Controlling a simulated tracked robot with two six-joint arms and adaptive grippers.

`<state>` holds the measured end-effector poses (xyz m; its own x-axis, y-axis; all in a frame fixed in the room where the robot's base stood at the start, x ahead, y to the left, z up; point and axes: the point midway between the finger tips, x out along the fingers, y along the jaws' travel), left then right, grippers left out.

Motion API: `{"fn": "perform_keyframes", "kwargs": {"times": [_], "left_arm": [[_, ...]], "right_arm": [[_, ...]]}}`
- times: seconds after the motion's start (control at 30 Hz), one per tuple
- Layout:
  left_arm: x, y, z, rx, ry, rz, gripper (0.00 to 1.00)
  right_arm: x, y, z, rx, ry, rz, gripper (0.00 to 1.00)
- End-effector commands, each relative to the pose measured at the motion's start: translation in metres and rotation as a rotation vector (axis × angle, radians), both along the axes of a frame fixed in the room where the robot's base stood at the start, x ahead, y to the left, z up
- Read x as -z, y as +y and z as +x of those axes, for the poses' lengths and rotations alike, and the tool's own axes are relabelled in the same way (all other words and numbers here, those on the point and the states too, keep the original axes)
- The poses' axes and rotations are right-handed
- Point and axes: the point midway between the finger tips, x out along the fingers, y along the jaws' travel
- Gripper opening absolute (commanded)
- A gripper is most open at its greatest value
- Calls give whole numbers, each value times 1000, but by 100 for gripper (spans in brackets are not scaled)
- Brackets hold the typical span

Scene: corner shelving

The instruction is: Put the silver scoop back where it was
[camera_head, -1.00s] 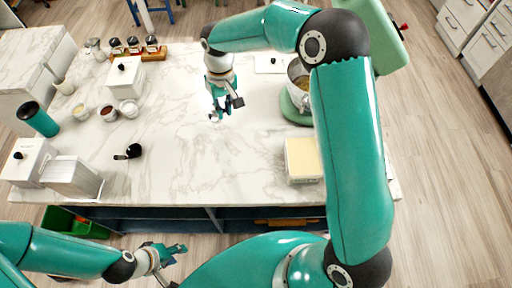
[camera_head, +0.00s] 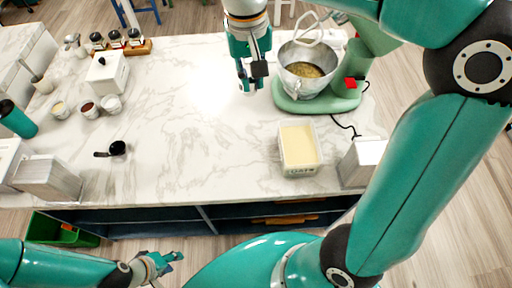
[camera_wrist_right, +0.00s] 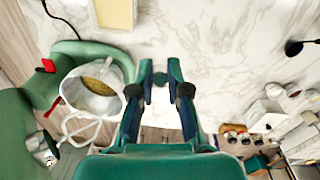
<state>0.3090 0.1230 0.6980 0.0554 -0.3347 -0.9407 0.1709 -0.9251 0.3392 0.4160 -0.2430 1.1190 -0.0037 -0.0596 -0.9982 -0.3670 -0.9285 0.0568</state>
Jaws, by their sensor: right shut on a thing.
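My right gripper (camera_head: 250,72) points down over the counter, left of the green stand mixer. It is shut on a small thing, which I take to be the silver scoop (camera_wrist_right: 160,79). Only a small grey round part of it shows between the fingertips in the right wrist view; the rest is hidden. My left gripper (camera_head: 162,263) is low in front of the counter, apart from everything on it; its finger opening is too small to make out.
The mixer (camera_head: 318,103) with its steel bowl (camera_head: 305,83) stands right of my right gripper. An oats container (camera_head: 299,149) is nearer the front edge. A black scoop-like thing (camera_head: 118,148), jars and white canisters (camera_head: 114,75) are on the left. The marble counter's middle (camera_head: 200,130) is clear.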

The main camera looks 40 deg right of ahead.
Motion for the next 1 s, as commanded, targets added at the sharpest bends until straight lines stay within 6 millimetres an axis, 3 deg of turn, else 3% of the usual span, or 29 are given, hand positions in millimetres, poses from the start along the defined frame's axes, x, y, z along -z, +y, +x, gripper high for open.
{"fn": "perform_keyframes", "kwargs": {"times": [0.17,0.7,1.0], "left_arm": [[7,0,0,0,0,0,40],[10,0,0,0,-1,0,40],[10,0,0,0,0,0,40]], "right_arm": [[4,-5,-16,39,-3,-11,0],[132,-5,-16,37,0,-9,0],[157,-5,-15,37,-2,-9,0]]}}
